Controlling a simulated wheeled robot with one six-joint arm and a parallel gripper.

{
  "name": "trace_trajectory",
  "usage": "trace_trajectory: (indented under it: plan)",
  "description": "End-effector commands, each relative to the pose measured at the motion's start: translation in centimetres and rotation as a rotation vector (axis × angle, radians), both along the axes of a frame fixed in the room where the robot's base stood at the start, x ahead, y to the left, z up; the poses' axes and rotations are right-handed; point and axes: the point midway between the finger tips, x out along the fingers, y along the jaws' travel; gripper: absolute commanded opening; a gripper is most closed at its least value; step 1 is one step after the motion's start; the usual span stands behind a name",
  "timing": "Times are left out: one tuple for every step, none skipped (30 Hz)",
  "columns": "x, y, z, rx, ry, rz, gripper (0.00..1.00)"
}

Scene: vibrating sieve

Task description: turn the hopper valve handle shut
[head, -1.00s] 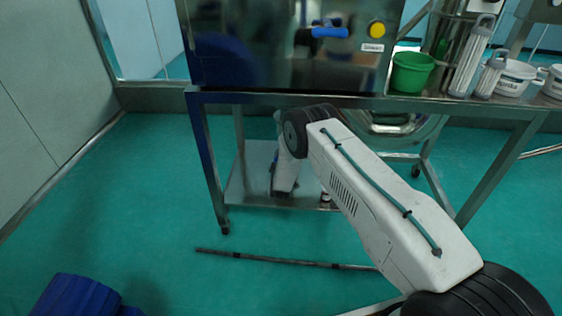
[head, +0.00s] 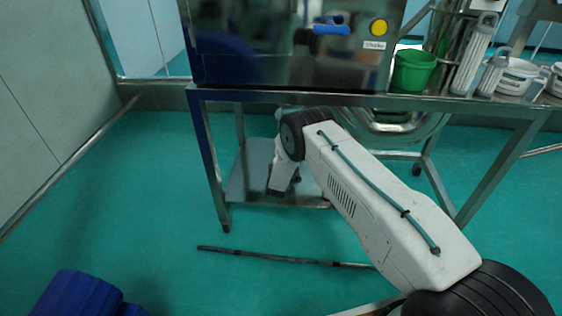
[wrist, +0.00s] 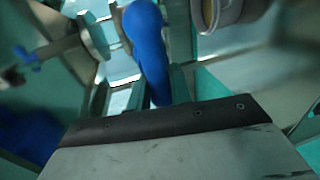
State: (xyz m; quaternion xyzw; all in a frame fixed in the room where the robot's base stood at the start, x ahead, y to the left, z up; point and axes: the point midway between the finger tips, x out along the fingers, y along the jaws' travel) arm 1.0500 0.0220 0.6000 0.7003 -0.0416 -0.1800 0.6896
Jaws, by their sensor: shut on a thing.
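A blue valve handle (wrist: 148,50) fills the upper middle of the wrist view, long and rounded, running up and slightly left. My gripper (wrist: 160,92) is at its lower end, with dark fingers on either side, shut on the handle. The wide dark and grey wrist part in front hides the finger roots and the lower end of the handle. In the head view the gripper and this handle cannot be made out; my arm reaches down beneath the steel table. The valve body and how far the handle is turned are not clear.
The steel table (head: 300,98) carries a dark glossy cabinet with a small blue latch (head: 331,29) and a yellow button (head: 379,27). A green bucket (head: 413,70) stands to the right. A dark bar (head: 285,257) lies on the green floor. A pale ring (wrist: 222,12) is close by at upper right.

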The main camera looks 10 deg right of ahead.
Motion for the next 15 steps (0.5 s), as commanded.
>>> trace_trajectory:
  plan:
    - [-0.04,0.13,-0.07,-0.001,0.001,0.002,0.00]
    - [-0.04,0.13,-0.07,-0.001,0.001,0.002,0.00]
    - [-0.04,0.13,-0.07,-0.001,0.001,0.002,0.00]
    - [-0.04,0.13,-0.07,-0.001,0.001,0.002,0.00]
    - [-0.04,0.13,-0.07,-0.001,0.001,0.003,0.00]
    - [-0.04,0.13,-0.08,-0.001,0.001,0.003,0.00]
    - [-0.04,0.13,-0.08,-0.001,0.002,0.003,0.26]
    - [-0.04,0.13,-0.08,-0.001,0.002,0.003,0.35]
    - [-0.04,0.10,-0.08,0.000,0.002,0.002,0.40]
    - [-0.04,0.09,-0.07,0.000,0.001,0.002,0.40]
    - [-0.03,0.06,-0.06,0.000,0.001,0.002,0.40]
    - [-0.02,0.03,-0.06,0.000,0.001,0.001,0.40]
    - [-0.02,0.01,-0.05,0.000,0.001,0.001,0.40]
    - [-0.03,-0.01,-0.05,0.000,0.001,0.001,0.40]
    - [-0.02,-0.04,-0.04,0.000,0.001,0.001,0.40]
